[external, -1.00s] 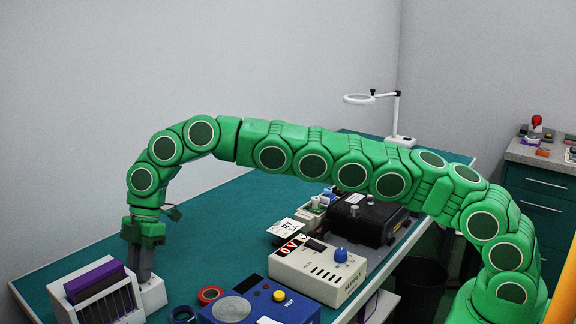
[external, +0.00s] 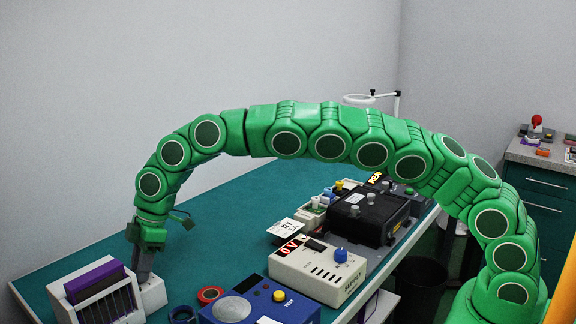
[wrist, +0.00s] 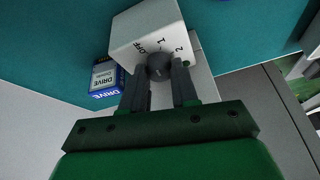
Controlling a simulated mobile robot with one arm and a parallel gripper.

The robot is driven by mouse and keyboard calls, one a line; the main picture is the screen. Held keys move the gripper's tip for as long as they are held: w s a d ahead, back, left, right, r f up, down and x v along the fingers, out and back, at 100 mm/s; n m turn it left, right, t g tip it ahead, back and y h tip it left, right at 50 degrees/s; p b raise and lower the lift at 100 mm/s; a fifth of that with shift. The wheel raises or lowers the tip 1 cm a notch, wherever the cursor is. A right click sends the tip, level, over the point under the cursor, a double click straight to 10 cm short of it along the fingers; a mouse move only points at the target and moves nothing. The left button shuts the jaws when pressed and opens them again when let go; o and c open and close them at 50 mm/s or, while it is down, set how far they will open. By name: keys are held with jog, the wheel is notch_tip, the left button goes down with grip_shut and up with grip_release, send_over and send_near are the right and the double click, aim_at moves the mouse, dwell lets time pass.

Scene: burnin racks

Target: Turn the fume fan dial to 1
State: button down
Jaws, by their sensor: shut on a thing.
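The fume fan control is a small white box (external: 153,296) at the far left of the bench, beside a white slotted rack. The wrist view shows its face with the labels OFF, 1 and 2 around a dark round dial (wrist: 160,67). My gripper (external: 144,275) reaches down to this box with its fingers tilted. In the wrist view the fingers (wrist: 159,82) are on either side of the dial and shut on it. The fingers partly cover the dial, and I cannot tell which mark its pointer faces.
The white rack (external: 72,309) holding a purple piece (external: 98,281) stands close to my gripper. A blue DRIVE box (wrist: 105,76) shows in the wrist view.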

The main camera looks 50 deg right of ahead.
jog(key=m, duration=0.2)
jog(key=m+t, duration=0.1)
jog(key=m, duration=0.1)
jog(key=shift+s+f+m+t+h, duration=0.1)
jog(key=shift+s+m+t+h, duration=0.1)
jog(key=shift+m+t+h, duration=0.15)
jog(key=shift+a, duration=0.1)
dwell(0.4)
jog(key=c, duration=0.9)
grip_release()
jog(key=shift+o, duration=0.2)
jog(key=v, duration=0.8)
